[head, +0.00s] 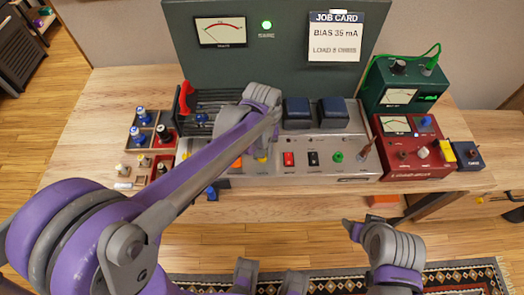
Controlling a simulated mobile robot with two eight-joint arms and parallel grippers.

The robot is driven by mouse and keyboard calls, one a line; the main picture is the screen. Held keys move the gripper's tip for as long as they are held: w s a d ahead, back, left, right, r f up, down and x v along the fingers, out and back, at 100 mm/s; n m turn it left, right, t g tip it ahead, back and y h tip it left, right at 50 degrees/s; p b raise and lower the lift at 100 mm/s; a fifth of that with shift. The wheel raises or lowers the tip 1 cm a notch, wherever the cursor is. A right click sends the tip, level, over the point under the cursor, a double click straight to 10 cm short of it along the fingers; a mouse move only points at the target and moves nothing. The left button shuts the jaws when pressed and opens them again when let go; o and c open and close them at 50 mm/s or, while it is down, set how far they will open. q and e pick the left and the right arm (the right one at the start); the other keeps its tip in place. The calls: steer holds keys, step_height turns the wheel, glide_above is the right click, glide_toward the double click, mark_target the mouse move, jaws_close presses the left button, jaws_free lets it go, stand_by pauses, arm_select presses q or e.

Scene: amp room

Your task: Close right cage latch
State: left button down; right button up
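A silver amplifier chassis (320,170) stands on the wooden bench. A dark slotted cage (205,100) with a red handle (186,96) sits at its left end, partly hidden by my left arm. Small orange (237,162) and yellow (261,155) pieces show at the chassis front beside my forearm; I cannot tell whether either is the right cage latch. My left gripper (262,97) is over the chassis, between the cage and two dark blue blocks (315,112); its fingers are hidden. My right gripper (355,231) is low, in front of the bench, its opening unclear.
A red meter box (408,155) and a green meter box (398,90) stand at the right. Trays with knobs and tubes (143,130) lie at the left. A dark panel (270,65) with a job card (336,36) rises behind. Bare bench shows at far left.

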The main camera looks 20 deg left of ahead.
arm_select(q)
steer(key=c, duration=0.5)
jaws_free()
step_height(320, 180, up, 11)
steer(key=shift+f+p, duration=0.1)
steer(key=shift+p, duration=0.45)
steer(key=s+a+f+m+t+p, duration=0.1)
steer(key=s+a, duration=0.1)
steer(key=s, duration=0.2)
steer(key=s+a+f+m+t+p, duration=0.1)
steer(key=s+a+f+t, duration=0.1)
steer(key=s, duration=0.3)
steer(key=s+a+f+m+t+p, duration=0.1)
steer(key=s+a+t, duration=0.1)
steer(key=s, duration=0.3)
steer(key=shift+a+f, duration=0.2)
steer(key=shift+a, duration=0.1)
